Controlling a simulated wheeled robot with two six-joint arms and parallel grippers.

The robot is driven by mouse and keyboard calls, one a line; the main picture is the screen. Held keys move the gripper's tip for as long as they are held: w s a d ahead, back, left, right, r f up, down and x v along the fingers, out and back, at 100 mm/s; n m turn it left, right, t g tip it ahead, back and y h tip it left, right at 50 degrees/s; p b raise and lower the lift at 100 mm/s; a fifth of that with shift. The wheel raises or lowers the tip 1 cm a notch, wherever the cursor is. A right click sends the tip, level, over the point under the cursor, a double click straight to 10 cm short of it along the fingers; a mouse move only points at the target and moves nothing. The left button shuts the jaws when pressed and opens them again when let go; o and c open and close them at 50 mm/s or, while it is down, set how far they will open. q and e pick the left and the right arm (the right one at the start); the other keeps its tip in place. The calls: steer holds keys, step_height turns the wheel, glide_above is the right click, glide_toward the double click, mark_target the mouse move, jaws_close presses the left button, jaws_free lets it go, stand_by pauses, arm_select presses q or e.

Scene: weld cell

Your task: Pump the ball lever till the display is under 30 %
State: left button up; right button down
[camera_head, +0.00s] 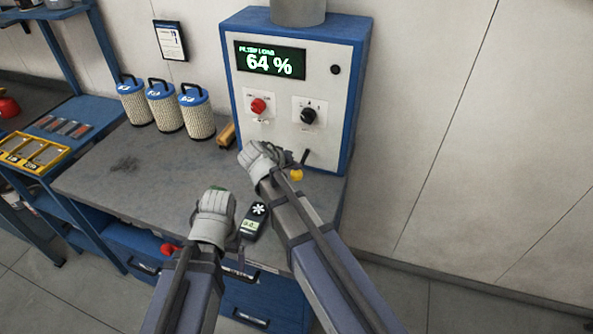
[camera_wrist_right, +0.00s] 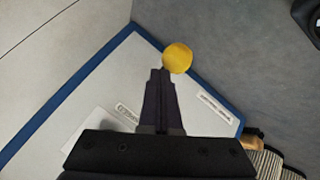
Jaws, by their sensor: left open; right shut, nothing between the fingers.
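The ball lever shows as a yellow ball (camera_head: 297,175) and a short dark rod low on the front of the blue-and-white cabinet (camera_head: 240,110). The lit display (camera_head: 270,61) on this cabinet reads 64 %. My right gripper (camera_head: 282,160) is shut and empty beside the lever. In the right wrist view its closed fingertips (camera_wrist_right: 162,74) are right by the yellow ball (camera_wrist_right: 177,57); I cannot tell whether they touch. My left gripper (camera_head: 214,194) is open over the front of the bench, apart from the lever, its fingers mostly hidden by its white hand.
A red knob (camera_head: 258,105) and a black knob (camera_head: 308,115) sit above the lever. A dark handheld meter (camera_head: 255,220) lies between my arms. Several filter cartridges (camera_head: 165,106) stand at the bench's back left. The grey bench top (camera_head: 110,185) is largely clear at left.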

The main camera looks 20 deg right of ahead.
mark_target(295, 174)
steer(key=shift+f+b, duration=1.8)
steer(key=shift+f, duration=0.1)
stand_by(1.3)
stand_by(0.6)
steer(key=shift+r+p, duration=2.7)
step_height(295, 174, up, 5)
steer(key=p, duration=0.5)
